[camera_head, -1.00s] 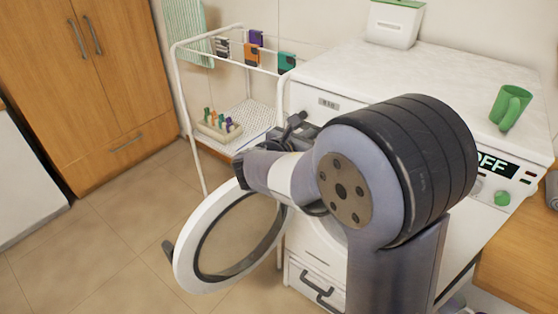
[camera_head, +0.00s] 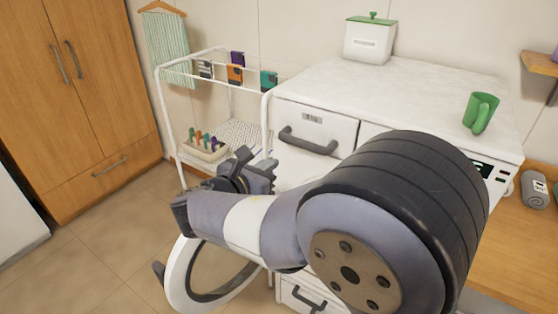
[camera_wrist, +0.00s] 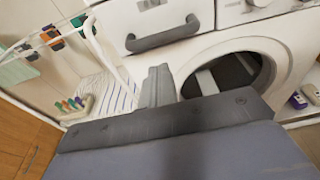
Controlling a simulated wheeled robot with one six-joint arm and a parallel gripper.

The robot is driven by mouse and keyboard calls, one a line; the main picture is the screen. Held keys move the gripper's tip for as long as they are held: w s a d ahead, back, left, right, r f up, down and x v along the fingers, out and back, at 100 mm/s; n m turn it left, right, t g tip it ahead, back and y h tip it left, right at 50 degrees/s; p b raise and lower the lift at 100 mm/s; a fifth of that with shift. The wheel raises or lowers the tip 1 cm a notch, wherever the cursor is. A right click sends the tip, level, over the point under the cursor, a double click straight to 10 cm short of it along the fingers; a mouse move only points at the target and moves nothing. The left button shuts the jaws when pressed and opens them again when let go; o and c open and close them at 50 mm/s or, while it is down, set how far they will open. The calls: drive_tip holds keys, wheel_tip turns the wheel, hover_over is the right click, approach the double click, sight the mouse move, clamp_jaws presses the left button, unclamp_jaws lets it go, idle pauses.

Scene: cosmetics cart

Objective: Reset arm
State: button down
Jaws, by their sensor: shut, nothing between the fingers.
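My gripper (camera_head: 258,172) is shut and empty at the end of my bent arm. In the head view it is in front of the white cart and the left side of the white washing machine (camera_head: 345,108). In the wrist view my closed fingers (camera_wrist: 158,84) point toward the machine front, just below the grey drawer handle (camera_wrist: 163,35) and left of the round drum opening (camera_wrist: 228,68). My arm hides much of the machine front in the head view. The round door (camera_head: 178,278) stands open at the lower left, partly behind my arm.
The cart (camera_head: 166,112) holds hanging coloured packets and a rack of small bottles (camera_head: 205,150). A green mug (camera_head: 480,112) and a white lidded box (camera_head: 369,42) stand on the machine top. A wooden cabinet (camera_head: 75,90) stands left. Floor between is clear.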

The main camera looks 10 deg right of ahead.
drive_tip(key=shift+v, duration=1.1)
drive_tip(key=shift+w, duration=0.1)
